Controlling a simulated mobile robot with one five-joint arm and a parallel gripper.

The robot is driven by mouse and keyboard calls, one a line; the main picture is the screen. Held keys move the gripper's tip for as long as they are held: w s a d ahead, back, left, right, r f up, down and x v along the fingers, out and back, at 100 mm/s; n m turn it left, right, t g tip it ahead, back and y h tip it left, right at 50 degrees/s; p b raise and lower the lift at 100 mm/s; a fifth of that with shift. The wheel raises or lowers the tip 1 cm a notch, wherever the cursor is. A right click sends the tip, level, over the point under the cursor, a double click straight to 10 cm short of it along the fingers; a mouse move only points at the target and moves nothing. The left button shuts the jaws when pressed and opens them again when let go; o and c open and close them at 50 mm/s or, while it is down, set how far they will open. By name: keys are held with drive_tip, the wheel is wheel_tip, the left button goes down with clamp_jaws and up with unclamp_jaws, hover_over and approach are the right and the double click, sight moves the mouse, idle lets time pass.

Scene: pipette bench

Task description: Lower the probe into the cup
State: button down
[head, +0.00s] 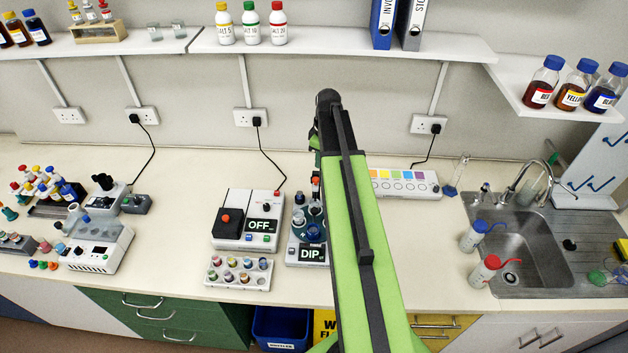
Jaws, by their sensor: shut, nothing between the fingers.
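A grey and white instrument with a display reading "DIP" (312,254) stands on the bench at the middle, partly behind my arm. Small cups stand on it, among them one with a blue rim (313,232). A dark upright part with a red spot (316,181) shows at the arm's left edge above the cups. I cannot tell whether it is the probe, or whether anything is in a cup. My green arm reaches up across the middle of the view and hides the instrument's right side. My gripper is not visible.
Left of the instrument are a device reading "OFF" (263,226) and a rack of small vials (239,273). A strip of coloured squares (405,183) lies behind right. A sink (520,245) with two wash bottles beside it is at the right.

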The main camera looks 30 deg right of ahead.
sight(318, 180)
drive_tip(key=f+b, duration=0.6)
drive_tip(key=shift+w+a+f, duration=0.2)
drive_tip(key=shift+w+f, duration=0.05)
drive_tip(key=shift+f, duration=0.1)
wheel_tip(318, 180, down, 5)
drive_tip(key=b, duration=0.5)
drive_tip(key=shift+r, duration=0.25)
drive_tip(key=shift+s+d+r+p, duration=0.1)
drive_tip(key=shift+s+r+p, duration=0.05)
drive_tip(key=shift+s+p, duration=0.15)
drive_tip(key=shift+s+d+r+p, duration=0.2)
drive_tip(key=shift+s+d, duration=0.1)
drive_tip(key=shift+s, duration=0.2)
drive_tip(key=shift+s+d+r+p, duration=0.15)
drive_tip(key=shift+s+d, duration=0.15)
drive_tip(key=shift+s, duration=0.2)
drive_tip(key=shift+r, duration=0.1)
